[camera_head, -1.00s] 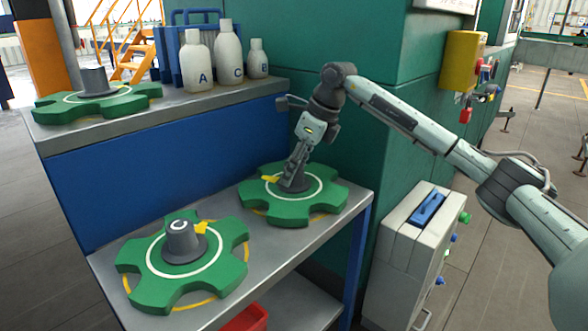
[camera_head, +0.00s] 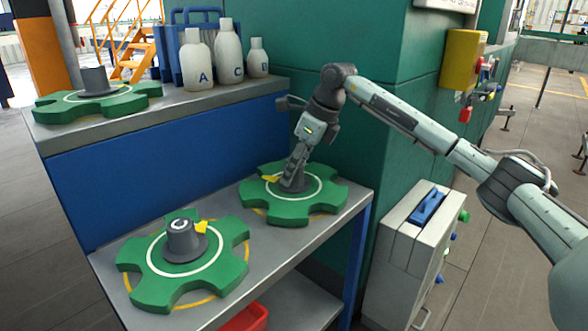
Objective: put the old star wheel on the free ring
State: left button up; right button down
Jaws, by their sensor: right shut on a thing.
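Three green star wheels with grey hubs and white circles are in view. One wheel (camera_head: 292,208) lies on the right part of the lower metal table, and my right gripper (camera_head: 293,180) is shut on its hub from above. A yellow pointer shows beside that hub. A second wheel (camera_head: 160,285) lies at the front left of the same table, over a yellow ring (camera_head: 243,248), with a letter on its hub top. A third wheel (camera_head: 125,100) lies on the upper bench at the left. I cannot tell by looks which is the old one. No bare ring shows. My left gripper is out of view.
White bottles lettered A and C (camera_head: 228,55) and a smaller one stand on the upper bench (camera_head: 190,110) beside a blue rack. The green machine wall (camera_head: 385,120) rises close behind my right gripper. A pale cabinet (camera_head: 405,245) stands right of the lower table (camera_head: 285,255).

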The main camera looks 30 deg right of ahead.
jog(key=shift+f, duration=0.2)
dwell(0.3)
jog(key=c, duration=0.9)
grip_release()
jog(key=shift+f, duration=0.1)
jog(key=shift+o, duration=0.2)
jog(key=shift+f, duration=0.1)
jog(key=v, duration=1.2)
